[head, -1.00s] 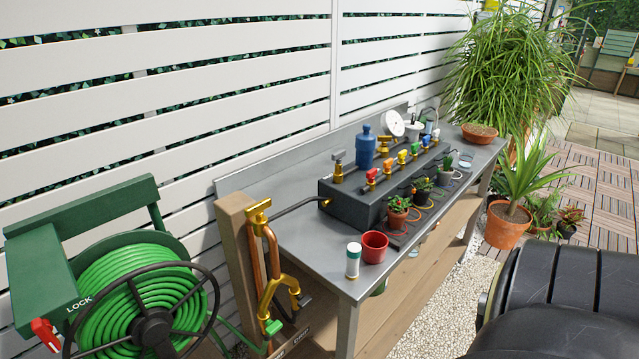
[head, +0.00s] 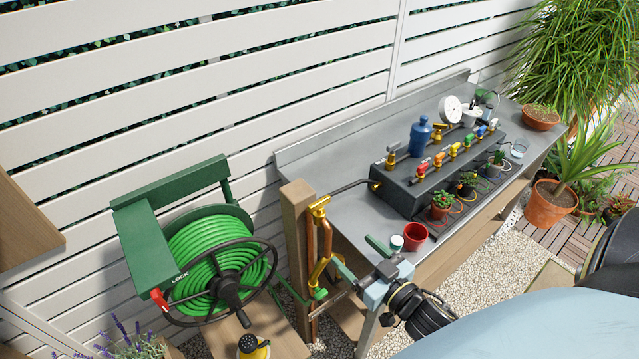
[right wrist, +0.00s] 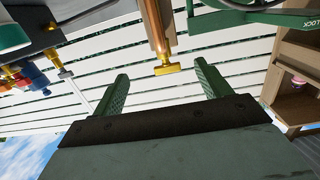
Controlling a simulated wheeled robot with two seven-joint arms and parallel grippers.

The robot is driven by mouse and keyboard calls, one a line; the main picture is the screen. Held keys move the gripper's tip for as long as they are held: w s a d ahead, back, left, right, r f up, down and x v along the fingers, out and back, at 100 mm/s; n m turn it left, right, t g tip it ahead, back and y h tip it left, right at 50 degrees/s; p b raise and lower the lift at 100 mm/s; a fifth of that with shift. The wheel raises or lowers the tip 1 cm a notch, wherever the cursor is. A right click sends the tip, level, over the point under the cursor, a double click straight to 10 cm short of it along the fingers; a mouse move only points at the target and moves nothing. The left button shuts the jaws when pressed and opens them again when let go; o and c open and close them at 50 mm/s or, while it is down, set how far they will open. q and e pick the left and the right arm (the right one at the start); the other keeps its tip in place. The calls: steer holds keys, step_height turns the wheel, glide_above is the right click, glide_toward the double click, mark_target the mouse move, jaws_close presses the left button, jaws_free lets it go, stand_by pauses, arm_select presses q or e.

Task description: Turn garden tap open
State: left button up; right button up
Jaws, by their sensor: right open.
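The garden tap (head: 319,206) is brass, with a T-shaped top handle, on a copper pipe against a wooden post (head: 297,240) left of the bench. My right gripper (head: 351,249) is open and empty, to the right of the post and apart from the tap, its green fingers pointing up and left. In the right wrist view the brass tap handle (right wrist: 168,68) appears upside down, between the directions of the two open fingers (right wrist: 161,72) and beyond them. My left gripper is not in view.
A green hose reel (head: 215,262) stands left of the post. The metal bench (head: 345,205) holds a black manifold (head: 410,190) with coloured valves, a red pot (head: 415,236) and small plants. A white slatted fence (head: 230,110) runs behind.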

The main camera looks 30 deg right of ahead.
steer(key=t, duration=0.1)
glide_toward(321, 204)
steer(key=s, duration=0.3)
arm_select(q)
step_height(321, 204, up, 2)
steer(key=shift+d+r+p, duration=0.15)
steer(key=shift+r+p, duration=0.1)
steer(key=shift+p, duration=0.7)
arm_select(e)
steer(key=w, duration=1.3)
steer(key=shift+w+a, duration=0.25)
steer(key=shift+w, duration=0.1)
steer(key=shift+c, duration=0.5)
steer(key=c, duration=0.9)
steer(key=shift+y, duration=0.4)
